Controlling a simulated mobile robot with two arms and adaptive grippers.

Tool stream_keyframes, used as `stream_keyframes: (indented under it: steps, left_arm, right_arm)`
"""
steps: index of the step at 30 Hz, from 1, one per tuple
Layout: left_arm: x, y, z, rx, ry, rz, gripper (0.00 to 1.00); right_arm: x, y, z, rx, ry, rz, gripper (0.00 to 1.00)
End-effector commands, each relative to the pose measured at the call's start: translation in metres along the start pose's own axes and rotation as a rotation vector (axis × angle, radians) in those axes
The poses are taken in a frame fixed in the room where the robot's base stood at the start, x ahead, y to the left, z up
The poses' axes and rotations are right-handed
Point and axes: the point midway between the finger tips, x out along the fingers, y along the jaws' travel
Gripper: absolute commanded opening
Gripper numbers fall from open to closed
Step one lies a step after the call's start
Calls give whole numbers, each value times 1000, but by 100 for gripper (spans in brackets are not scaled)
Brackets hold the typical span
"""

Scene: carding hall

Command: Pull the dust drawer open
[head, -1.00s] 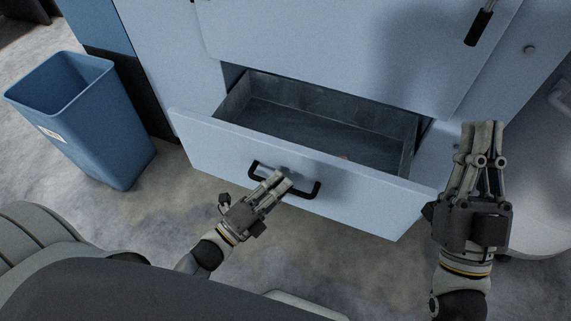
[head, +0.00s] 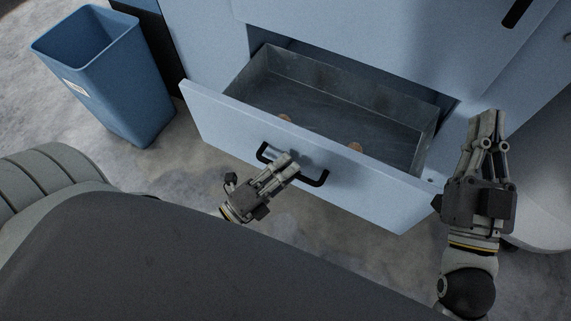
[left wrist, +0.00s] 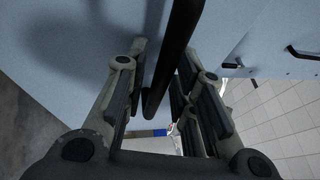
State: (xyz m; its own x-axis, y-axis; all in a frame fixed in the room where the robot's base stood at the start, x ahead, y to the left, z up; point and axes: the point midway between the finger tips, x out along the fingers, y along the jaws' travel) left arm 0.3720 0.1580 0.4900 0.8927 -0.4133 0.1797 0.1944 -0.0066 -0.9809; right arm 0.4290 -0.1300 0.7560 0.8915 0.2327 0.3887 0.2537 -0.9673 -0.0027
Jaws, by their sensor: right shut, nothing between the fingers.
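The light-blue dust drawer (head: 300,150) is pulled out of the machine, with its grey tray interior showing. Its black handle (head: 318,181) is on the front panel. In the left wrist view the black handle bar (left wrist: 180,40) runs between the fingers of my left gripper (left wrist: 163,62). My right gripper (head: 487,118) is shut and empty, pointing away from me, to the right of the drawer front.
A blue bin (head: 115,85) stands on the floor to the left, apart from the drawer. The machine's light-blue panel (head: 370,40) overhangs the drawer's rear. Grey floor shows in front of the drawer.

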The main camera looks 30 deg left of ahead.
Motion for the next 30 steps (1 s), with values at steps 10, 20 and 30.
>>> stream_keyframes:
  steps: [10, 20, 30]
  left_arm:
    - [-1, 0, 0, 0, 0, 0, 33]
    - [-52, 1, 0, -1, -1, 7, 33]
    - [-111, 1, 0, 0, 0, 3, 33]
  right_arm:
    - [0, 0, 0, 1, 1, -1, 0]
    - [0, 0, 0, 0, 1, -1, 0]
    - [0, 0, 0, 0, 1, 0, 0]
